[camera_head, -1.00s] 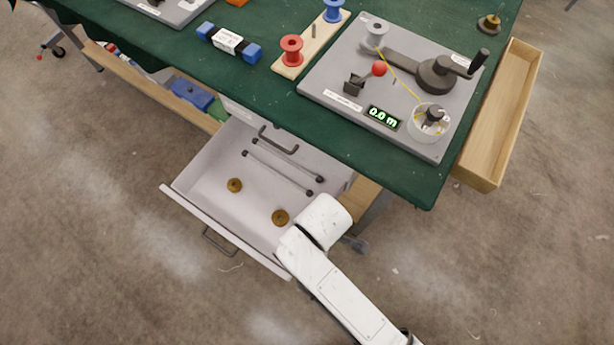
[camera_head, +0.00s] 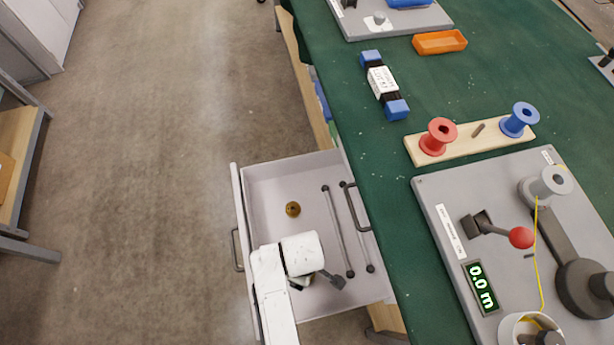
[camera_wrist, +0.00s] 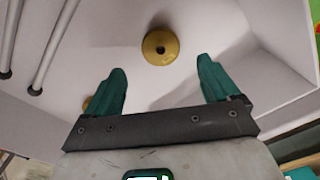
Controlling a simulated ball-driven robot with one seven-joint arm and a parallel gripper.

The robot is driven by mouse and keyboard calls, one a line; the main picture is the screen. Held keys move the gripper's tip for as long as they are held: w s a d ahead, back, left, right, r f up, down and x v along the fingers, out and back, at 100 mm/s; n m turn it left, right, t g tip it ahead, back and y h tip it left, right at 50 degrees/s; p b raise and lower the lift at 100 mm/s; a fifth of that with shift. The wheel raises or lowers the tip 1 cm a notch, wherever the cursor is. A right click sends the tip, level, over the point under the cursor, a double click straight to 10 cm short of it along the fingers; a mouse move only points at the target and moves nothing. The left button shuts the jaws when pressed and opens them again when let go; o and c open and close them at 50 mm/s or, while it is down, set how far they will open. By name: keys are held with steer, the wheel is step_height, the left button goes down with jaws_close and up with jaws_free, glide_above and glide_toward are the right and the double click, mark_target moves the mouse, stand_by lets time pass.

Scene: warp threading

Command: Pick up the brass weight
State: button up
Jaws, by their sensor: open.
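One round brass weight (camera_head: 292,209) with a central hole lies on the floor of the open drawer (camera_head: 275,180). In the wrist view a brass weight (camera_wrist: 160,46) lies ahead of my gripper (camera_wrist: 162,70), between and beyond the fingertips. A second brass weight (camera_wrist: 88,103) is mostly hidden behind the left finger. My gripper is open and empty, its two green fingers apart, and touches neither weight as far as I can see. In the head view my white arm covers the drawer's near part, and only one weight shows.
Two dark-ended rods (camera_head: 336,230) lie along the drawer's right side. The green-topped table (camera_head: 395,160) is to the right, with red (camera_head: 438,136) and blue (camera_head: 519,119) spools on a wooden board and a grey winding unit (camera_head: 450,205). Floor at left is clear.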

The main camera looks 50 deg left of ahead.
step_height(320, 180, down, 6)
steer(key=shift+d+f+b, duration=0.15)
steer(key=shift+f+b, duration=0.1)
steer(key=shift+b, duration=0.6)
steer(key=c, duration=1.3)
steer(key=shift+r, duration=0.1)
